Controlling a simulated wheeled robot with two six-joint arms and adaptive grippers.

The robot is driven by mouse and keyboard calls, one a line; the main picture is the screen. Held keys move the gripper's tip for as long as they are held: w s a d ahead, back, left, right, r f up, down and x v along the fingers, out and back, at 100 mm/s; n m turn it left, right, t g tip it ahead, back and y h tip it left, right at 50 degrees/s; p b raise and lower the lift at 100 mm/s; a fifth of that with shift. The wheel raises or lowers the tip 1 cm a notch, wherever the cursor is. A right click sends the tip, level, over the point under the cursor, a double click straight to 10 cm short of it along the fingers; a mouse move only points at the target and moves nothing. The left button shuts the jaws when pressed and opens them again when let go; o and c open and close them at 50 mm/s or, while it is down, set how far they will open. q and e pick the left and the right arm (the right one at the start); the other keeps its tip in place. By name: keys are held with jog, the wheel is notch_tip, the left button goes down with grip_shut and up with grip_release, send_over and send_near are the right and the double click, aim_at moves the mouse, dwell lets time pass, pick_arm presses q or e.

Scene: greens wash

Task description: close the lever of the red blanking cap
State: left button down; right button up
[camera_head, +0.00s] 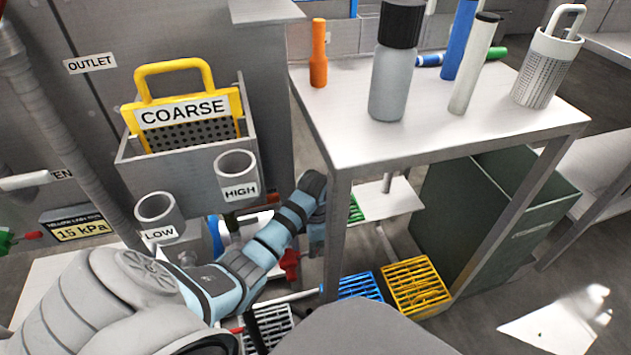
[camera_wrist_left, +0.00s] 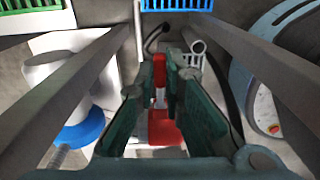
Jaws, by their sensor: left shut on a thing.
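The red blanking cap (camera_wrist_left: 166,130) shows low between the fingers in the left wrist view, with its red lever (camera_wrist_left: 159,75) standing up between them. In the head view a red part (camera_head: 290,264) shows low beside my left forearm; I cannot tell which part it is. My left gripper (camera_wrist_left: 168,75), with dark green fingers, is shut on the lever from both sides. The fingers cover part of the cap. In the head view the fingers are hidden behind the arm and the table leg. My right gripper is in neither view.
A white table (camera_head: 440,95) with bottles and a perforated holder (camera_head: 547,68) stands right of the arm; its leg is close to my wrist. A box with a yellow COARSE screen (camera_head: 185,108) and the LOW and HIGH cups is at left. Blue (camera_head: 360,287) and yellow (camera_head: 415,288) crates lie below.

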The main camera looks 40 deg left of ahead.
pick_arm(q)
jog(key=shift+s+d+m, duration=0.1)
jog(key=shift+m, duration=0.3)
jog(key=shift+d, duration=0.1)
jog(key=shift+s+d+m, duration=0.25)
jog(key=shift+s+m, duration=0.2)
jog(key=shift+m, duration=0.9)
jog(key=shift+s+d+m, duration=0.2)
jog(key=shift+s+m, duration=0.25)
jog(key=shift+m, duration=0.85)
jog(key=shift+s+d+m, duration=0.25)
jog(key=shift+s+m, duration=0.2)
jog(key=shift+m, duration=0.9)
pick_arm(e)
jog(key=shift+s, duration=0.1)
pick_arm(q)
jog(key=c, duration=1.7)
grip_release()
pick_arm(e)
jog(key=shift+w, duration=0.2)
